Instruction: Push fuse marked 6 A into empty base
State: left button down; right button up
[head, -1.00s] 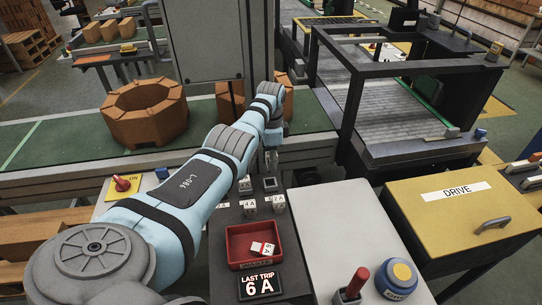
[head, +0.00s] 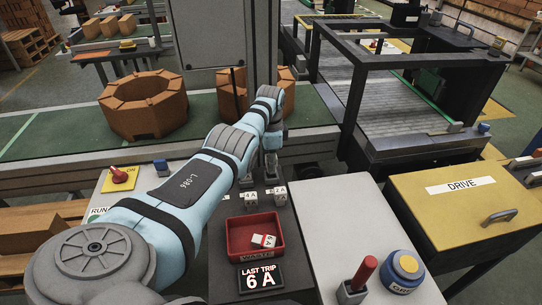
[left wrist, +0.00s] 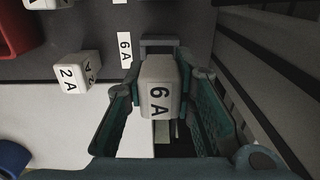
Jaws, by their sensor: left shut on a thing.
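My left gripper (head: 271,172) is shut on the white fuse marked 6 A. In the left wrist view the fuse (left wrist: 158,92) sits between the green fingers of the gripper (left wrist: 160,105). Part of a dark grey base (left wrist: 158,45) shows just behind the fuse, by the flat 6 A label (left wrist: 124,50) on the panel. The fuse and fingers hide most of that base, so I cannot tell whether the fuse is above it or partly in it. In the head view the gripper covers that spot. My right gripper is in neither view.
A fuse marked 2 A (head: 280,195) and one marked 4 A (head: 250,198) stand close by on the dark panel. A red tray (head: 232,248) holds loose fuses above a LAST TRIP 6 A sign (head: 259,279). The pale tabletop (head: 325,225) to the right is mostly clear.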

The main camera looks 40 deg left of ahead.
pick_arm(q)
jog(key=shift+f, duration=0.35)
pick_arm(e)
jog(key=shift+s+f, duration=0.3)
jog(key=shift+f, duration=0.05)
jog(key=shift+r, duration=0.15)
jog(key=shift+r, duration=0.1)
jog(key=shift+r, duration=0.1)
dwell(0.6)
pick_arm(q)
jog(key=shift+f+b, duration=0.8)
jog(key=shift+f, duration=0.3)
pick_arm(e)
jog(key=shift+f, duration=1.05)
pick_arm(q)
jog(key=c, duration=1.3)
grip_release()
jog(key=shift+r, duration=0.1)
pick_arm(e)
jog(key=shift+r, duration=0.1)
